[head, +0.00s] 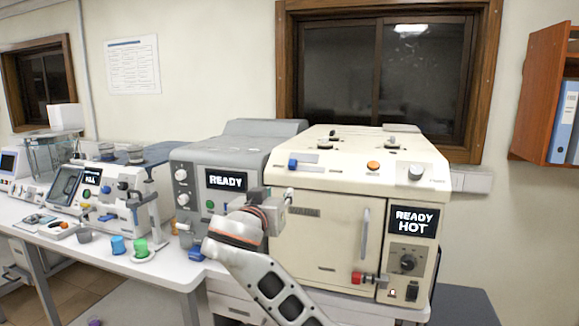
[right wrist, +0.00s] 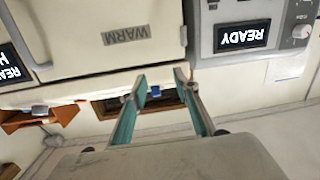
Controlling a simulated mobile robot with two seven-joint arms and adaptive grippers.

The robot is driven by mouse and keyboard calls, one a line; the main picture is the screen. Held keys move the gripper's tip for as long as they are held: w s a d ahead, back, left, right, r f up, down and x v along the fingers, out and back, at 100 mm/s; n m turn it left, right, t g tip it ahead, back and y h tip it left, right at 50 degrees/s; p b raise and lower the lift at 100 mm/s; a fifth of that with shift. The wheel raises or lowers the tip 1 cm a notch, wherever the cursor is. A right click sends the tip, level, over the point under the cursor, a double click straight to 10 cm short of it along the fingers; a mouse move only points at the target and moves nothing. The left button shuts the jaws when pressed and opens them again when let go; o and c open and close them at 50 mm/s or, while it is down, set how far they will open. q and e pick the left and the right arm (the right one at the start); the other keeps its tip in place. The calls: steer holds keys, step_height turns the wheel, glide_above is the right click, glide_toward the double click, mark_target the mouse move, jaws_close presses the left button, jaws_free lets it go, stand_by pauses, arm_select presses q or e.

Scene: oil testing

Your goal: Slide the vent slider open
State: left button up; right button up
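The vent slider (head: 292,163) appears to be the small blue knob at the front left of the cream oven's top, beside a pale strip. A blue piece, likely this knob, also shows in the right wrist view (right wrist: 155,91), where the picture is upside down. My right gripper (right wrist: 160,78) is open, with its two teal-faced fingers apart and the blue piece seen between their tips. In the head view my right gripper (head: 287,197) is in front of the oven's upper left, just below the knob; contact cannot be told. My left gripper is out of view.
The cream oven (head: 330,235) has a closed door, a door handle (head: 365,233), a red latch (head: 362,277) and a READY HOT display (head: 414,221). A grey machine (head: 222,160) reading READY stands close on the left. Other knobs rise from the oven's top.

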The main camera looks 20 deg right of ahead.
steer(key=m+h, duration=0.1)
glide_toward(292, 162)
steer(key=f, duration=0.1)
steer(key=shift+m+h, duration=0.3)
steer(key=x, duration=0.2)
steer(key=p+x, duration=0.1)
steer(key=x, duration=0.1)
steer(key=r+p+x, duration=0.1)
steer(key=x, duration=0.2)
steer(key=shift+w, duration=0.15)
steer(key=shift+w+d+f, duration=0.15)
steer(key=shift+w+d, duration=0.05)
steer(key=shift+w, duration=0.2)
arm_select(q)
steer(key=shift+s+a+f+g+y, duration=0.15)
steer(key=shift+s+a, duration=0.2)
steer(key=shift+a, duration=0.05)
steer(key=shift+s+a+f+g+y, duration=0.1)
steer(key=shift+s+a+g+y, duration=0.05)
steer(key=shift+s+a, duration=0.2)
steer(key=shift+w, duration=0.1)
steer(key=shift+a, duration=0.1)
arm_select(e)
jaws_close()
